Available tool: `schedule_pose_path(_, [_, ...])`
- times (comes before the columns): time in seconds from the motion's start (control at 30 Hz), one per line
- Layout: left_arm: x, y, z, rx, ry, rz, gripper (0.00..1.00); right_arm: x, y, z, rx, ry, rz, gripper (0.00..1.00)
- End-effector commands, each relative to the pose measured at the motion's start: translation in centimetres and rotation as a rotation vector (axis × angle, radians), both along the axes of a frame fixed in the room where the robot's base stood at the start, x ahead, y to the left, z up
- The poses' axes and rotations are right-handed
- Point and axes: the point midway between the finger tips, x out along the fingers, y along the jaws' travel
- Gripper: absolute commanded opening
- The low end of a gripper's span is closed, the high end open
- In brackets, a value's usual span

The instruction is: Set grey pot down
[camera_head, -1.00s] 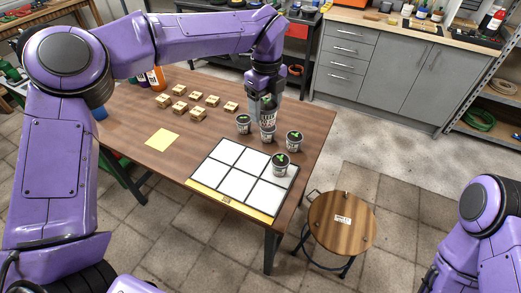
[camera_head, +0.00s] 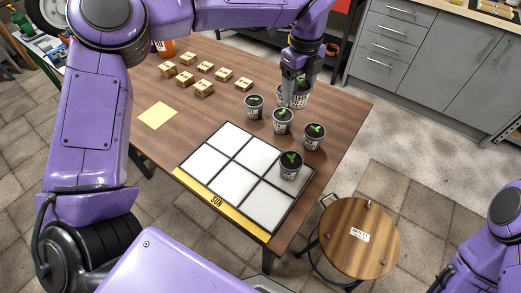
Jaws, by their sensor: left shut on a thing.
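My left gripper (camera_head: 289,92) points down over the far right of the wooden table and is shut on a grey pot (camera_head: 301,99) with a green seedling. The fingers partly hide this pot, and I cannot tell whether its base touches the table. Similar potted seedlings stand close by: a left one (camera_head: 254,106), a middle one (camera_head: 282,121) and a right one (camera_head: 313,136). Another pot (camera_head: 290,166) stands on the white grid board (camera_head: 236,184), in a cell at its right side. My right gripper is out of view.
The board has a yellow strip marked SUN (camera_head: 216,201); its other cells are bare. Several wooden blocks (camera_head: 206,68) and a yellow note (camera_head: 157,115) lie on the table (camera_head: 140,93). A round stool (camera_head: 360,238) stands at right. Grey cabinets (camera_head: 435,65) are behind.

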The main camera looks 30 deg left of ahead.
Motion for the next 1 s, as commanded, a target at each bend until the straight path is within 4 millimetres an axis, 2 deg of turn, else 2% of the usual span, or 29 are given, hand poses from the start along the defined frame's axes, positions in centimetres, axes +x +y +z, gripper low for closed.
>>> schedule_pose_path(0.33, [-7.9,3.6,-3.3,-0.006,0.002,0.002,0.33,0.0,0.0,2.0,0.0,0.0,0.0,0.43])
schedule_pose_path(0.5, [-10.2,4.7,-6.8,-0.003,0.003,0.003,0.33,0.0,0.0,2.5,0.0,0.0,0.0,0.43])
schedule_pose_path(0.73, [-12.1,5.5,-9.3,-0.003,0.004,0.005,0.33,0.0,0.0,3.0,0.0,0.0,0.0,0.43])
schedule_pose_path(0.87, [-12.0,5.5,-11.7,-0.001,0.004,0.005,0.33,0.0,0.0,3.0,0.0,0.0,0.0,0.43])
schedule_pose_path(1.0, [-12.0,5.5,-12.4,-0.001,0.0,0.006,0.33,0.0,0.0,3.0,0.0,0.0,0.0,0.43])
